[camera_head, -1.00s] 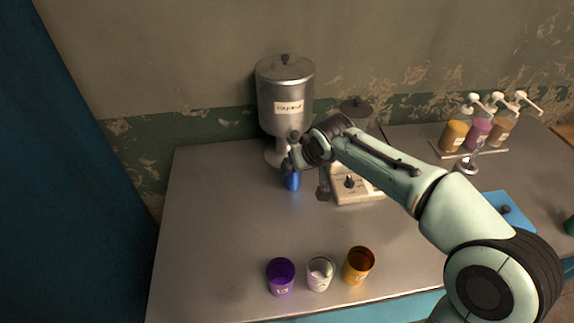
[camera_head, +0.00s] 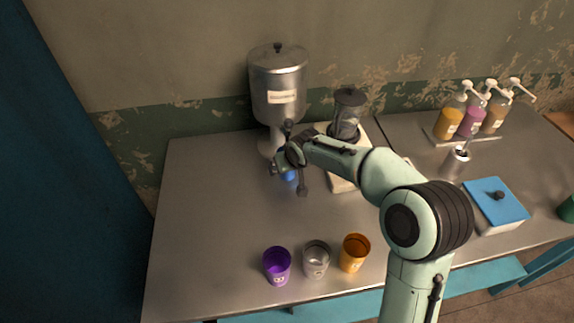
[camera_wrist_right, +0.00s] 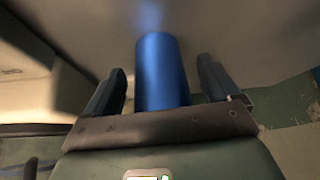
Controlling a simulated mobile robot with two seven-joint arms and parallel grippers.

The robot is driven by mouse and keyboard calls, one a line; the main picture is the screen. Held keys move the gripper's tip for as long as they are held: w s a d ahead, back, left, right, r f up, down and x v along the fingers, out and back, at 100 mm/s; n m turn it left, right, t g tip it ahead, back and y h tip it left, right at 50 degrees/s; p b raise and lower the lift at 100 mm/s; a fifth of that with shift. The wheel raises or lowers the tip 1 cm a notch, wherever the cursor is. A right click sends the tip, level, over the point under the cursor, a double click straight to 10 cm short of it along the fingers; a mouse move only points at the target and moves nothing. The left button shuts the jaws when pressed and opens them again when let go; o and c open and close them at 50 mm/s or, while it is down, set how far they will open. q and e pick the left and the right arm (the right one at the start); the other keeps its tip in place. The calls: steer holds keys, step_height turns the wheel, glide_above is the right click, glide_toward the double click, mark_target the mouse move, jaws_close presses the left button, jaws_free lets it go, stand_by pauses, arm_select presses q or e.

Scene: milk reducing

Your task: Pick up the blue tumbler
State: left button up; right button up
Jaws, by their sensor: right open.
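The blue tumbler (camera_head: 289,176) stands on the metal table in front of the dispenser, mostly hidden by my right gripper (camera_head: 282,166) in the head view. In the right wrist view the blue tumbler (camera_wrist_right: 161,72) is between the two dark fingers of my right gripper (camera_wrist_right: 162,85). A gap shows on each side of it, so the fingers are open around it and not touching. My left gripper is not in view.
A silver dispenser (camera_head: 279,85) stands behind the tumbler, and a blender (camera_head: 346,115) to its right. Purple (camera_head: 277,266), clear (camera_head: 316,260) and orange (camera_head: 354,253) cups stand at the front edge. A blue-lidded box (camera_head: 495,203) and pump bottles (camera_head: 470,118) are at right. The table's left is clear.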

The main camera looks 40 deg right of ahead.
steer(key=shift+r, duration=0.1)
steer(key=c, duration=1.3)
